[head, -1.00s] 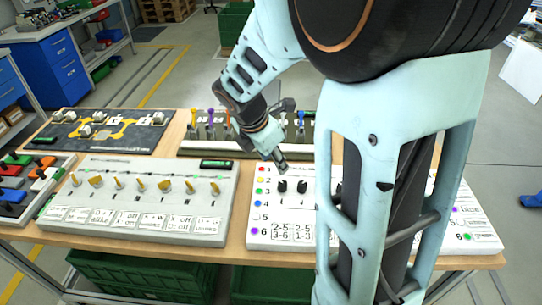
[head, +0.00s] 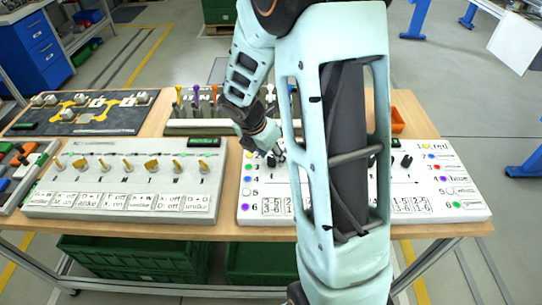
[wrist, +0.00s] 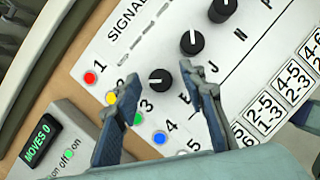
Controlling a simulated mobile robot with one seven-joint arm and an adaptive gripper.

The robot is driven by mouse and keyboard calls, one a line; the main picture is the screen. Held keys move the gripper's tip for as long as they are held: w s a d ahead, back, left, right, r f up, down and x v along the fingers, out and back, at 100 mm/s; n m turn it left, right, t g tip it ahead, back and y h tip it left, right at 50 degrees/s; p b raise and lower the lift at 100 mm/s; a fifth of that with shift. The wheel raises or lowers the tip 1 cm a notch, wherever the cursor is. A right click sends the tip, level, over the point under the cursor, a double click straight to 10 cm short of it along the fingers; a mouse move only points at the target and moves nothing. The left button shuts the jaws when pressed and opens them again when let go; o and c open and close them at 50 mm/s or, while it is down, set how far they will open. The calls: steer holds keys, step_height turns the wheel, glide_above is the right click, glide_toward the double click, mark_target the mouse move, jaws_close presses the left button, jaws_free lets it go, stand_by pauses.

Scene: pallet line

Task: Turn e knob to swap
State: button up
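The white signal panel (head: 465,205) lies on the right part of the wooden table and also shows in the wrist view (wrist: 110,50). It carries black knobs in a row. The knob by the letter E (wrist: 160,80) is the nearest to the numbered coloured dots. Two more knobs, J (wrist: 192,42) and N (wrist: 222,10), follow toward the top right. My gripper (wrist: 160,77) is open, with one fingertip on each side of knob E; contact cannot be told. In the head view my gripper (head: 272,156) is low over the panel, partly hidden by my arm.
A grey panel (head: 120,195) with yellow levers stands to the left; its display (wrist: 38,142) reads MOVES 0.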

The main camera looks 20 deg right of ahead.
steer(key=shift+f, duration=0.1)
jaws_close()
steer(key=shift+m, duration=0.3)
steer(key=m+g+p, duration=0.1)
steer(key=m, duration=0.2)
steer(key=shift+w+m+h, duration=0.15)
steer(key=shift+m+h, duration=0.25)
steer(key=m+g+p, duration=0.1)
steer(key=m+g, duration=0.1)
steer(key=m, duration=0.2)
steer(key=shift+m, duration=0.3)
steer(key=m+g, duration=0.1)
steer(key=m, duration=0.1)
steer(key=m+y, duration=0.1)
steer(key=m, duration=0.1)
steer(key=shift+w+g+p, duration=0.15)
steer(key=shift+g+p, duration=0.25)
steer(key=shift+d+m+g+y, duration=0.1)
steer(key=shift+m+g+y, duration=0.25)
steer(key=shift+m, duration=0.85)
steer(key=shift+m+g+y, duration=0.25)
steer(key=shift+m+y, duration=0.1)
steer(key=shift+m, duration=0.85)
